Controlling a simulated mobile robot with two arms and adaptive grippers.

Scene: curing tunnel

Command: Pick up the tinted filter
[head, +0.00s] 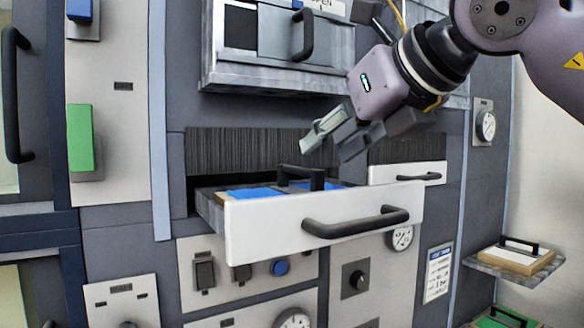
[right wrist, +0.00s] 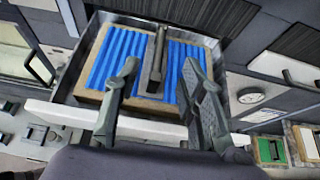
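A blue pleated filter (head: 255,193) with a black bar handle (head: 301,176) lies in the pulled-out drawer (head: 270,232). In the right wrist view the filter (right wrist: 112,62) shows a tan frame, and its handle (right wrist: 156,62) stands up in the middle. My right gripper (head: 328,146) is above the drawer, open and empty. In the right wrist view its fingers (right wrist: 160,80) are spread to either side of the handle, apart from it. The drawer front hides part of the filter in the head view. My left gripper is not in view.
A second drawer (head: 408,173) is at the right. A pale filter (head: 512,256) lies on a shelf (head: 490,268) at the far right, with a green filter (head: 505,318) below. A cabinet with a handle (head: 303,36) overhangs the drawer.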

